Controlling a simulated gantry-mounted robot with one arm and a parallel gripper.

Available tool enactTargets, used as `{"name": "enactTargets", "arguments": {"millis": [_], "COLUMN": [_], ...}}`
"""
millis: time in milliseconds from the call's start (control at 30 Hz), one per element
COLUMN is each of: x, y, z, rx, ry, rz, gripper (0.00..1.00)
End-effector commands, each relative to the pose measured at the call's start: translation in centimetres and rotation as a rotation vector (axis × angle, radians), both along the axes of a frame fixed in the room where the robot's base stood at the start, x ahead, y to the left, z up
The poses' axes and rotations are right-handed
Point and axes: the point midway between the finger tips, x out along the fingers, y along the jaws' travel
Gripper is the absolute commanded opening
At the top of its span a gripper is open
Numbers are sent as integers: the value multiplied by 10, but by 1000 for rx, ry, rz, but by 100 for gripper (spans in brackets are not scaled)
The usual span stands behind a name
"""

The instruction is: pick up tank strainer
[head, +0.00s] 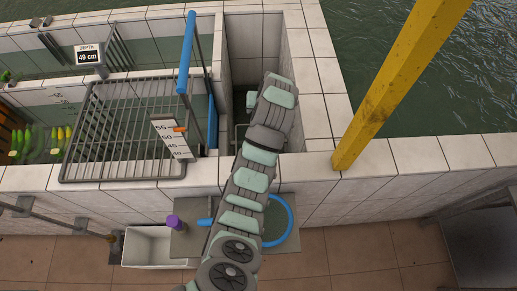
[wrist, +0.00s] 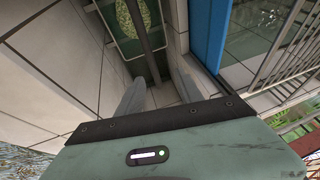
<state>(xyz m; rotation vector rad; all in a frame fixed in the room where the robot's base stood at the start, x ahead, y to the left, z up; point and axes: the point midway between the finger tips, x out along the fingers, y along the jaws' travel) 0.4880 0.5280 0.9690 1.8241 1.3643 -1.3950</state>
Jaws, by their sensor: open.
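My gripper (wrist: 157,88) is open and empty, with its two grey fingers spread apart inside a narrow, white-tiled shaft. Ahead of the fingers, at the top of the wrist view, is a dark green frame with a yellow-green mesh-like oval (wrist: 130,20). It looks like the tank strainer, but it is cut off by the picture's edge.
Tiled walls close in around the gripper. A blue upright (wrist: 208,40) stands on the right in the wrist view. A wire rack (head: 125,130) and a depth gauge board (head: 170,138) are left of the shaft. A yellow post (head: 395,85) stands at right.

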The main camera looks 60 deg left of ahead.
Motion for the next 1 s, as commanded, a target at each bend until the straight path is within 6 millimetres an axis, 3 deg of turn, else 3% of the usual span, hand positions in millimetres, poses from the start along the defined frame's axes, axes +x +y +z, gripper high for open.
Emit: {"name": "enactTargets", "arguments": {"millis": [33, 200, 467, 733, 1000], "x": [0, 0, 0, -1, 1], "y": [0, 0, 3, 18, 25], "z": [-33, -63, -74, -107, -121], "rx": [0, 0, -1, -4, -1], "ry": [0, 0, 2, 4, 2], "rz": [0, 0, 1, 3, 1], "gripper": [43, 43, 43, 43, 43]}}
